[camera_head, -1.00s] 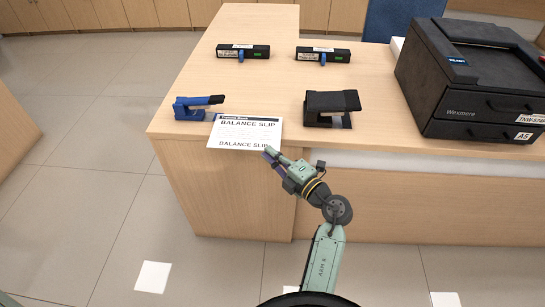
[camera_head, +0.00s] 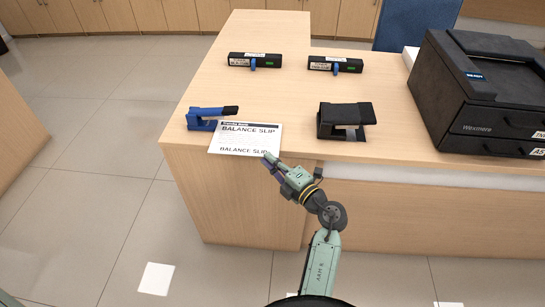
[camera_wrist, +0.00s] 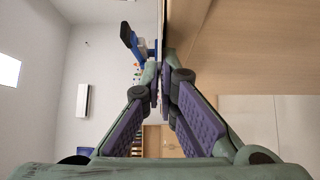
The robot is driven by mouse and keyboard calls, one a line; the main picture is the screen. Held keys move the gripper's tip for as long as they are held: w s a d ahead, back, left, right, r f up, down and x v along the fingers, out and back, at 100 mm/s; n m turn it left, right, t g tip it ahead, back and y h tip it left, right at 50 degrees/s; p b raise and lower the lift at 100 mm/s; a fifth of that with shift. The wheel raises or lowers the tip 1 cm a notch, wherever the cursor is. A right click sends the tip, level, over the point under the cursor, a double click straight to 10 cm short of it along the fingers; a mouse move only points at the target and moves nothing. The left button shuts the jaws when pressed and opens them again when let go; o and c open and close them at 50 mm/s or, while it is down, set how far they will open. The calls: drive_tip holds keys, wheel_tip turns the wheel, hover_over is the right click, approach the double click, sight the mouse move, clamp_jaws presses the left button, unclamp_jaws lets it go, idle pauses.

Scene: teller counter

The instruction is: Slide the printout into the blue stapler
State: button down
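The printout (camera_head: 245,138) is a white sheet headed "BALANCE SLIP", at the counter's front left edge. Its upper left corner is beside the blue stapler (camera_head: 203,121), below the raised black-tipped arm; I cannot tell whether its edge is inside the mouth. My gripper (camera_head: 269,158) is shut on the sheet's lower right part. In the wrist view my finger pads (camera_wrist: 160,95) close on the sheet, seen nearly edge-on. The blue stapler also shows there at upper left (camera_wrist: 139,45). The stapler's base is partly hidden by the sheet.
A black desk device (camera_head: 346,120) stands right of the printout. Two black label-bearing devices (camera_head: 254,61) (camera_head: 335,65) lie farther back. A large black Wexmere printer (camera_head: 485,100) fills the right. The wooden counter (camera_head: 270,95) is clear between them.

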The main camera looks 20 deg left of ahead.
drive_tip(key=shift+d, duration=0.1)
drive_tip(key=c, duration=2.3)
unclamp_jaws()
drive_tip(key=o, duration=0.6)
